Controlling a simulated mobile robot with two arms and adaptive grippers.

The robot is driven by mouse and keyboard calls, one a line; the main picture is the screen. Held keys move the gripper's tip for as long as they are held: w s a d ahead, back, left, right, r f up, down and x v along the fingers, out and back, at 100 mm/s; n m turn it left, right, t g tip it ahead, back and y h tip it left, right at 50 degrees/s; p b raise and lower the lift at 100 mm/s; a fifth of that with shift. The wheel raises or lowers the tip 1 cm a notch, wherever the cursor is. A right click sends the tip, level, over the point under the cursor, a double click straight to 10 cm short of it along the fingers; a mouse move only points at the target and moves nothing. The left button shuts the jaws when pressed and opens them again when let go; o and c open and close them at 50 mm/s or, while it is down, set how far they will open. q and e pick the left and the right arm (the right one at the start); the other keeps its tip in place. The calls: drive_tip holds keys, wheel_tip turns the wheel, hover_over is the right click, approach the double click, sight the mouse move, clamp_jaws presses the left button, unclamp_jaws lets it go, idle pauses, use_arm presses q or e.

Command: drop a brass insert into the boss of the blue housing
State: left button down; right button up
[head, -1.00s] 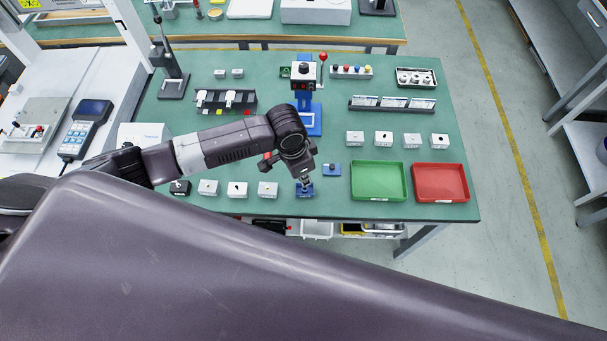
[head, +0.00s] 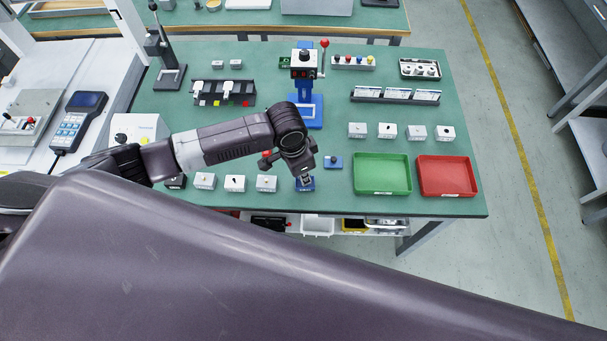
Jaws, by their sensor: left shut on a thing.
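A small blue housing (head: 306,187) stands near the front edge of the green table. My left gripper (head: 305,178) points down right over it, its fingertips at or just above its top. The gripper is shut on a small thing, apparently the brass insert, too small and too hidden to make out. Whether it touches the boss cannot be told, since the fingers cover the housing's top. A second small blue block (head: 333,162) with a dark round spot on top stands just behind and to the right. My right gripper is not in view.
A green tray (head: 382,193) and a red tray (head: 447,194) lie to the right. White blocks (head: 235,183) stand in a row to the left, with more (head: 387,131) behind the trays. A blue press (head: 305,68) with a red-knobbed lever stands behind my gripper.

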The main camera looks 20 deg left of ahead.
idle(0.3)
use_arm(q)
drive_tip(key=shift+p, duration=0.5)
drive_tip(key=shift+p, duration=0.5)
idle(0.9)
drive_tip(key=shift+p, duration=0.3)
drive_tip(key=shift+f, duration=0.3)
idle(0.4)
drive_tip(key=shift+f+b, duration=0.3)
drive_tip(key=shift+b, duration=0.05)
drive_tip(key=c, duration=2)
unclamp_jaws()
drive_tip(key=shift+s, duration=0.1)
